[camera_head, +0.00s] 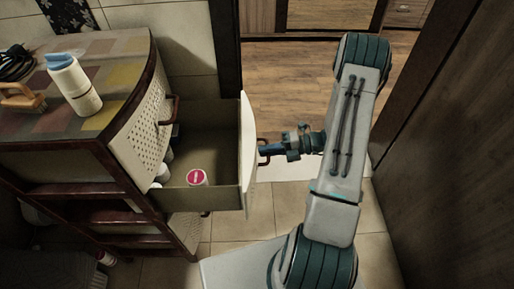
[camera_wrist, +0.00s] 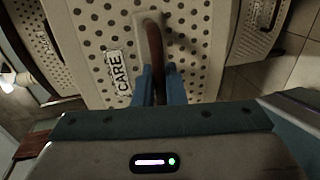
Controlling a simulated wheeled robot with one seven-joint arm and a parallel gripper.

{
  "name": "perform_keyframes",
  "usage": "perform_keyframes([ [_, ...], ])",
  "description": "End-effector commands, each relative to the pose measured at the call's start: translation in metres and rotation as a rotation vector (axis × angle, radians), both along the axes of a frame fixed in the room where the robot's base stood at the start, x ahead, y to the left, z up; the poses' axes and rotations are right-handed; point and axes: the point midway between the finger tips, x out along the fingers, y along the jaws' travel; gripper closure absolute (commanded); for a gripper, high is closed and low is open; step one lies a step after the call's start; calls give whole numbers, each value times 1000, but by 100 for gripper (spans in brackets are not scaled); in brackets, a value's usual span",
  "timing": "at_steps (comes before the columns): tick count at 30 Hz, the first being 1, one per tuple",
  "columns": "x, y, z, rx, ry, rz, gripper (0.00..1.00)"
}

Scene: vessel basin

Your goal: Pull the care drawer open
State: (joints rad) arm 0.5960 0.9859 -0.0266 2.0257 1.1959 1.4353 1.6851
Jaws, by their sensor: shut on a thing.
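The care drawer (camera_head: 222,199) stands pulled out of the cabinet in the head view, with its inside showing. Its perforated front with a "CARE" label (camera_wrist: 117,73) fills much of the wrist view. The drawer's curved brown handle (camera_wrist: 154,38) runs down between my gripper's blue fingers. My gripper (camera_head: 265,150) is shut on this handle at the drawer's front; its fingers also show in the wrist view (camera_wrist: 159,83). Inside the drawer are a container with a pink and white lid (camera_head: 197,177) and several pale items along its left side, partly hidden.
The cabinet top (camera_head: 110,55) holds a white bottle (camera_head: 74,85), a wooden brush (camera_head: 22,101) and a dark coiled cord (camera_head: 15,63). Lower shelves sit under the drawer. A dark wooden panel (camera_head: 450,150) stands at right. Tiled floor (camera_head: 290,203) lies open in front of the drawer.

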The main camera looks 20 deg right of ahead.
Motion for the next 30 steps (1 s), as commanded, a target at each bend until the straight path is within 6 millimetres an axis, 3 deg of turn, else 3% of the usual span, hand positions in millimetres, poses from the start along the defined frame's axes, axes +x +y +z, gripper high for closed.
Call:
perform_keyframes([
  [13,0,-4,0,-1,-1,0,100],
  [15,0,-4,0,-1,-1,0,76],
  [16,0,-4,0,-1,-1,0,74],
  [25,-1,-5,0,-1,-1,0,74],
  [30,-5,-23,5,-1,-1,-2,74],
])
